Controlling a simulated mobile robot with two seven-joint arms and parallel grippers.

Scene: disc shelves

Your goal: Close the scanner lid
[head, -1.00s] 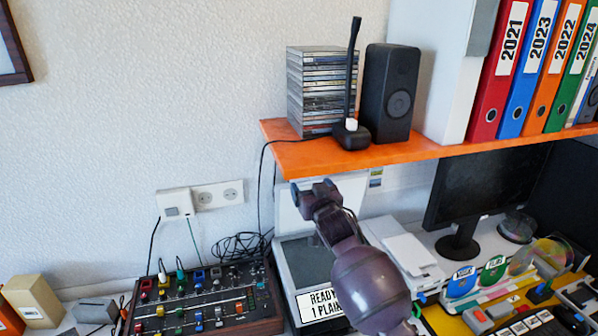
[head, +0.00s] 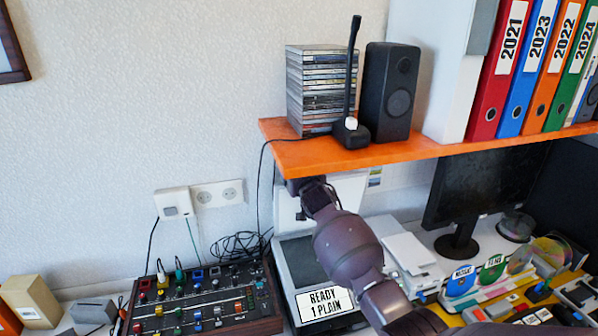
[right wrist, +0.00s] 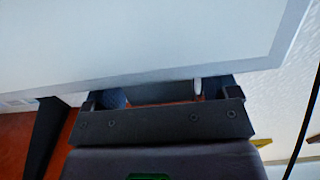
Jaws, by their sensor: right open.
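The scanner (head: 297,262) stands under the orange shelf, with its dark glass uncovered and a label reading READY 1 PLAIN at its front. Its pale lid (head: 349,190) is raised upright at the back, partly hidden by my right arm. My right gripper (head: 307,184) is at the lid's upper part, just below the shelf edge; its fingertips are hard to see there. In the right wrist view, my open right gripper (right wrist: 160,92) is close against the edge of a large pale panel, apparently the lid (right wrist: 150,40). I cannot tell whether they touch. My left gripper is not in view.
The orange shelf (head: 400,153) hangs low above my right gripper, carrying discs, a speaker and binders. A mixer (head: 205,300) stands left of the scanner. A white box (head: 408,252) and a monitor (head: 490,185) stand to the right.

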